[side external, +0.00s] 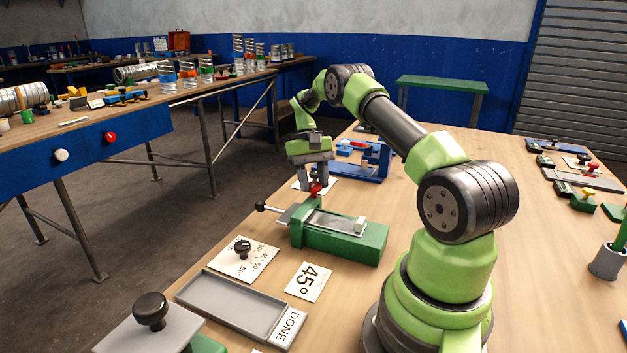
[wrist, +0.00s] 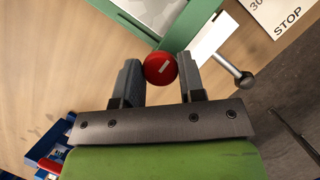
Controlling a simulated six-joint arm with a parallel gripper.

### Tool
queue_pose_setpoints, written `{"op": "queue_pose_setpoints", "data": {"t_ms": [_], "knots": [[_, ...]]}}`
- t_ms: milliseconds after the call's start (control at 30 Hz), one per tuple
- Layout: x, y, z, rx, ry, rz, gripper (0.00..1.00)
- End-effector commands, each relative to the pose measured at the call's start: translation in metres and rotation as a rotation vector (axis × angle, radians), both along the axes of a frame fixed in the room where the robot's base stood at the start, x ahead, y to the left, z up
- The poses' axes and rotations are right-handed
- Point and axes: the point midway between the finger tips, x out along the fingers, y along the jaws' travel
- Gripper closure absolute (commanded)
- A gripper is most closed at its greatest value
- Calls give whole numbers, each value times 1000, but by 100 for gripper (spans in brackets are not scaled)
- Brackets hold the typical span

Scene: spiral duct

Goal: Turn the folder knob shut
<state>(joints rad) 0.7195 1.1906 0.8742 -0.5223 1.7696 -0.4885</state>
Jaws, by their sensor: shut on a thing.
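The folder is a green bench device (side external: 345,240) with a grey plate on top, standing on the wooden table. Its red knob (side external: 316,189) sits at the far edge and also shows in the wrist view (wrist: 159,68), with a pale line marked on its top. My gripper (side external: 314,180) points down over the far end of the folder. The knob's lower part is hidden in the wrist view.
A lever with a dark ball end (side external: 261,206) sticks out from the folder's left side. A dial card (side external: 243,259), a 45° card (side external: 308,281) and an empty grey tray (side external: 228,305) lie in front. A blue device (side external: 365,165) stands behind.

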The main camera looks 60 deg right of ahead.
Motion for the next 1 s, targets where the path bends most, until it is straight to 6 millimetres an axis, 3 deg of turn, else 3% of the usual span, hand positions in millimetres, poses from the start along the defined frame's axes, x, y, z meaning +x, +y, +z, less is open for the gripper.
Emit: {"op": "queue_pose_setpoints", "data": {"t_ms": [100, 133, 233, 667, 833, 1000], "knots": [[0, 1, 0, 2, 1, 0, 87], [0, 0, 0, 2, 1, 0, 61], [0, 0, 0, 1, 0, 0, 39], [3, -3, 8, -2, -1, 2, 39], [9, -9, 28, -4, -4, 0, 39], [9, -9, 66, -3, -4, 1, 39]]}}
